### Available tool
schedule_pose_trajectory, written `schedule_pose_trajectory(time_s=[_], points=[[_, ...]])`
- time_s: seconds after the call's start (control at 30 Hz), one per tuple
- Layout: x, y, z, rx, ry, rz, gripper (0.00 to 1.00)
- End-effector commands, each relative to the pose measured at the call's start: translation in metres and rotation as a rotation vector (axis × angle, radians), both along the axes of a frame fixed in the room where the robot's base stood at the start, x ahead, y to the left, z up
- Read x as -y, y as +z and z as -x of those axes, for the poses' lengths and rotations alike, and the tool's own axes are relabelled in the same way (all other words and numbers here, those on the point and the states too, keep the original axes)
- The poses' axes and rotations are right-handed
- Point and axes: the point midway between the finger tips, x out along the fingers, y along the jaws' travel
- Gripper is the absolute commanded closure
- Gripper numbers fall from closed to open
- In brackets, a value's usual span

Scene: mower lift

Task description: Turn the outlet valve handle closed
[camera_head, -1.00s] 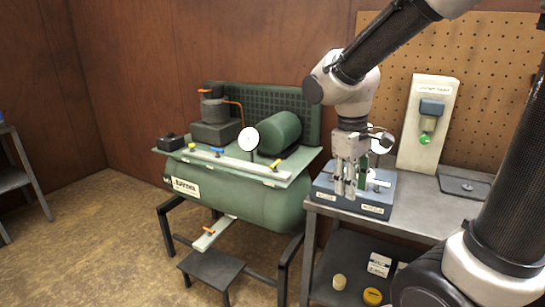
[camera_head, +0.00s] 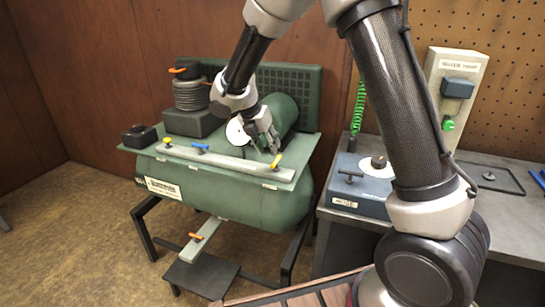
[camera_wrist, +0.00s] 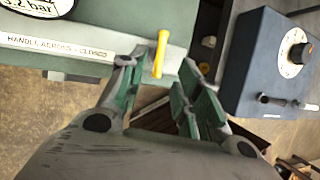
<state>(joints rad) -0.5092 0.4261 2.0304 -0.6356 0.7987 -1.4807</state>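The green compressor (camera_head: 230,195) carries a pale rail (camera_head: 235,164) with several small valve handles. A yellow handle (camera_head: 276,161) is at the rail's right end. It also shows in the wrist view (camera_wrist: 160,54), where it looks roughly crosswise to the rail's label strip (camera_wrist: 50,44), which reads "HANDLE ACROSS = CLOSED". My gripper (camera_head: 272,150) is just above this handle. In the wrist view my gripper (camera_wrist: 157,70) is open, with the yellow handle seen between its fingertips; I cannot tell whether they touch it. No label naming the outlet valve is readable.
A blue handle (camera_head: 200,148) and another yellow one (camera_head: 167,141) are further left on the rail. A round gauge (camera_head: 236,131) stands close behind my gripper. A blue-grey box (camera_head: 362,185) with a knob sits on the bench (camera_head: 480,225) to the right.

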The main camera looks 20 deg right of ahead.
Motion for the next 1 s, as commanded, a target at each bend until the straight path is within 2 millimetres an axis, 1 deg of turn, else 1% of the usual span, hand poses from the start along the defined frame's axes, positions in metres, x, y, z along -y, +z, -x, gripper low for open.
schedule_pose_trajectory(time_s=[0.17, 0.27, 0.5, 0.63, 0.77, 0.97, 1.0], points=[[0.001, -0.004, -0.001, -0.031, 0.076, 0.015, 0.67], [0.006, -0.015, -0.003, -0.035, 0.081, 0.017, 0.67], [0.021, -0.052, -0.011, -0.035, 0.079, 0.016, 0.67], [0.027, -0.065, -0.014, -0.033, 0.078, 0.015, 0.67], [0.029, -0.070, -0.016, -0.032, 0.080, 0.015, 0.67], [0.029, -0.071, -0.016, -0.031, 0.079, 0.015, 0.67], [0.029, -0.071, -0.016, -0.031, 0.079, 0.015, 0.69]])
